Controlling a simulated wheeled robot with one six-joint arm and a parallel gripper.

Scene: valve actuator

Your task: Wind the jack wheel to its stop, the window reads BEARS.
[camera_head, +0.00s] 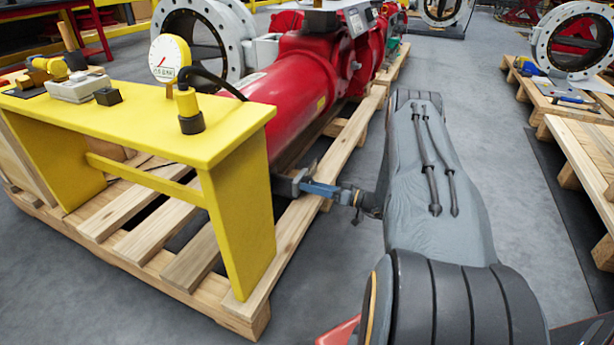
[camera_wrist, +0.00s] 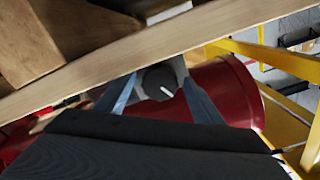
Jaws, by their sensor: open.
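In the wrist view a dark round knob (camera_wrist: 159,82) with a white line on its face sits on a grey mount against the red cylinder; it looks like the jack wheel. My gripper (camera_wrist: 161,88) is open, with one blue finger on each side of the knob; I cannot tell whether they touch it. In the head view my gripper (camera_head: 301,187) reaches in low beside the red actuator (camera_head: 300,85), at the yellow bench's right end, and hides the knob. No window reading BEARS is legible in either view.
The yellow bench (camera_head: 150,125) stands close left of my gripper, with a white dial gauge (camera_head: 168,57) and small tools on top. The actuator rests on a wooden pallet (camera_head: 285,250). Another pallet (camera_head: 590,150) stands at the right.

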